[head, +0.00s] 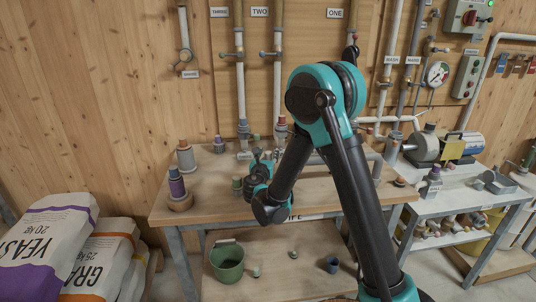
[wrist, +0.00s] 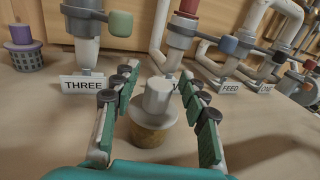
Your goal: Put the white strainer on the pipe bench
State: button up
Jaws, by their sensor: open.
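The white strainer (wrist: 157,101), a white cap with a stepped top over a tan basket, stands upright on a wooden surface in the wrist view. My gripper (wrist: 158,74) has its fingers apart, one on each side of the strainer, with visible gaps. In the head view my gripper (head: 258,168) is low over the wooden bench (head: 218,195), whose front label is partly hidden by my arm and ends in "IPE". I cannot make out the white strainer in the head view.
A purple-topped strainer (wrist: 24,47) with a grey basket stands at the left. Pipes and signs, including the THREE sign (wrist: 84,83), line the back. A purple-banded bottle (head: 177,183) stands at the bench's left. A green bucket (head: 227,262) sits on the lower shelf.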

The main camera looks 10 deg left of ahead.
jog(key=shift+r, duration=0.1)
jog(key=shift+s, duration=0.35)
jog(key=s, duration=1.1)
jog(key=shift+s+a, duration=0.2)
